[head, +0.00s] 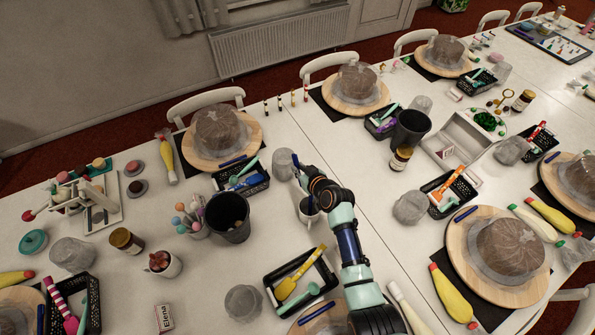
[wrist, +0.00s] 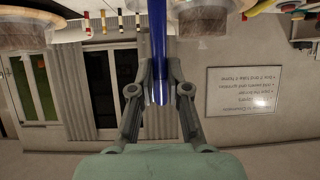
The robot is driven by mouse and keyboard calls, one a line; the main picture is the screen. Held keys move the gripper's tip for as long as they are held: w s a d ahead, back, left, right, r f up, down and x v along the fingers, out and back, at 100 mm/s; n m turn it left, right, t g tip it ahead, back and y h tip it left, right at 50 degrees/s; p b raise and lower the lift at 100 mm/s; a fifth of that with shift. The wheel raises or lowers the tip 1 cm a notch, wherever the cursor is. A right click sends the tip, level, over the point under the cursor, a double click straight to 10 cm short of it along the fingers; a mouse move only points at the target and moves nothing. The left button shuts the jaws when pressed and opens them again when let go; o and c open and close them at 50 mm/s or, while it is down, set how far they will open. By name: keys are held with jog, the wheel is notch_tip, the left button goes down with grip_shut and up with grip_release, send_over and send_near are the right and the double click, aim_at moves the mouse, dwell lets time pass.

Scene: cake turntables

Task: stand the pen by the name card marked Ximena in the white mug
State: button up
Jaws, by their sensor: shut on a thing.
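In the wrist view, my gripper (wrist: 160,85) is shut on a dark blue pen (wrist: 158,45). The pen runs lengthwise between the fingers, its far part reaching to the top edge of the picture. In the head view my gripper (head: 308,186) is over the table's middle, beside or above a white mug (head: 306,214), which my arm partly hides. I cannot tell the height between them, and the held pen is not clear there. The only card I can read is marked Elena (head: 163,318); no Ximena card is legible.
A dark grey bin (head: 228,222) and a cup of balloon-like sticks (head: 190,222) stand left of the mug. A black tool basket (head: 329,268) lies in front, and a grey crumpled-looking tumbler (head: 285,165) behind. Other blue pens (head: 233,161) lie by the cake boards.

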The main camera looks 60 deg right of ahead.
jog(key=shift+s+d+f, duration=0.1)
jog(key=shift+s+f, duration=0.05)
jog(key=shift+f, duration=0.2)
jog(key=s+a+f+b, duration=0.1)
jog(key=s+f+b, duration=0.1)
jog(key=f, duration=0.3)
jog(key=s+a+f+b, duration=0.2)
jog(key=f+b, duration=0.2)
jog(key=f, duration=0.1)
jog(key=shift+s+a+b, duration=0.15)
jog(key=shift+s+b, duration=0.15)
jog(key=o, duration=0.8)
jog(key=shift+o, duration=0.2)
jog(key=v, duration=1.2)
dwell(0.6)
